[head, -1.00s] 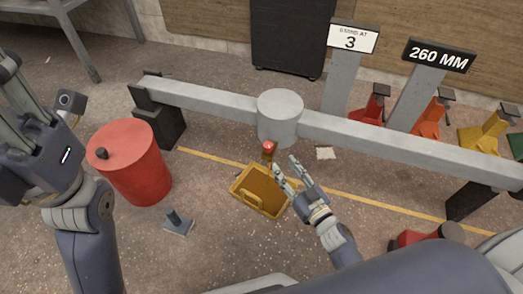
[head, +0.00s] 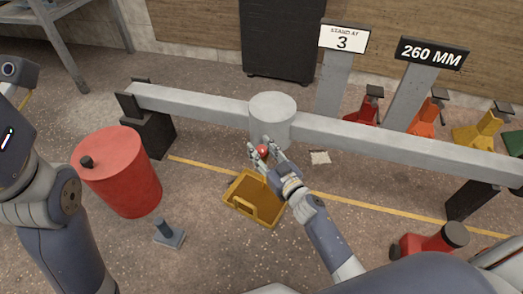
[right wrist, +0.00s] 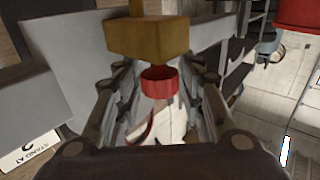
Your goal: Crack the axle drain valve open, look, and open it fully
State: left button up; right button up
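The axle is a grey beam (head: 400,147) with a grey round housing (head: 272,108) in its middle. Below the housing sits the drain valve, with a red knob (head: 263,151). In the right wrist view the red knob (right wrist: 158,82) hangs from a brass block (right wrist: 148,38). My right gripper (head: 260,149) is open, its fingers on either side of the knob; I cannot tell whether they touch it. A yellow tray (head: 243,212) stands on the floor below. No stream of fluid shows. My left arm (head: 60,230) is at the left edge, its fingers out of frame.
A red drum (head: 118,175) stands on the left, with a small grey stand (head: 168,235) near it. Black supports (head: 150,130) hold the axle.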

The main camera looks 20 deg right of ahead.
jog(key=shift+c, duration=0.2)
jog(key=c, duration=0.8)
jog(key=shift+o, duration=0.3)
